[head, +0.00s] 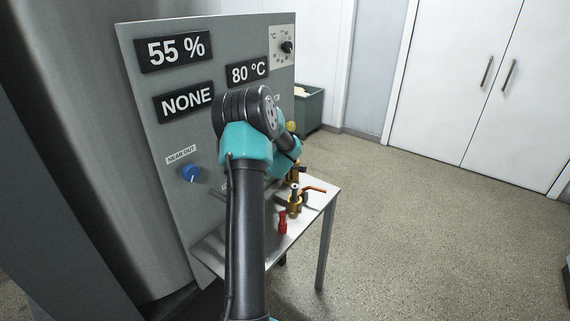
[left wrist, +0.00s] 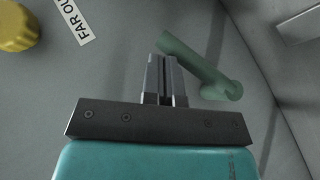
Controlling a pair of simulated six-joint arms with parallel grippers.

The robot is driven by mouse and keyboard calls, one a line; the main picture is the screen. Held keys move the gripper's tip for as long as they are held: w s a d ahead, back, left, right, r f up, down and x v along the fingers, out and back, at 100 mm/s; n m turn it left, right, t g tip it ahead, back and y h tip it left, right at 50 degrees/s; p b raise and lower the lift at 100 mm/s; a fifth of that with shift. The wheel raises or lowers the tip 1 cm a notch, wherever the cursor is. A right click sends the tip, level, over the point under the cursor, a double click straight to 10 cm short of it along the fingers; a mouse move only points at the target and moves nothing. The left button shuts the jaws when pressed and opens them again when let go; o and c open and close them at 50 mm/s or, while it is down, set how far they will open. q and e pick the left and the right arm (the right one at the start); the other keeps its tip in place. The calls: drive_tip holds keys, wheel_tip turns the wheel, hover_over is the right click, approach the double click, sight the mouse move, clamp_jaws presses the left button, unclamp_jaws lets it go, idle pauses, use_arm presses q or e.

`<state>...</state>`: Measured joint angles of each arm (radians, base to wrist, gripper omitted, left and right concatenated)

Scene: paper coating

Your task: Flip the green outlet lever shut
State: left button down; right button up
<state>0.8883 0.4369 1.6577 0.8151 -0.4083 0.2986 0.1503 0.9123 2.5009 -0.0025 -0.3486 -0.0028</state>
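The green outlet lever (left wrist: 200,66) shows in the left wrist view as a slanted bar against the grey panel, with a rounded end at lower right. My left gripper (left wrist: 166,62) is beside it, its two fingers together with nothing visible between them. The fingertips are close to the lever's upper-left end; I cannot tell whether they touch it. In the head view my left arm blocks the green lever, and the left gripper cannot be made out clearly. My right gripper is in neither view.
The grey panel (head: 150,125) carries displays, a blue knob (head: 190,173) and a yellow knob (head: 291,126), which also shows in the left wrist view (left wrist: 17,28). Brass valves with an orange lever (head: 315,188) and a red handle (head: 283,222) stand at the small table (head: 318,205). The floor at right is clear.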

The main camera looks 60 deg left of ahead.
use_arm(q)
drive_tip(key=shift+w+a+f, duration=0.2)
drive_tip(key=shift+w+f, duration=0.25)
drive_tip(key=shift+w, duration=0.05)
drive_tip(key=shift+w+a+f, duration=0.2)
drive_tip(key=shift+w+f, duration=0.2)
drive_tip(key=shift+f, duration=0.4)
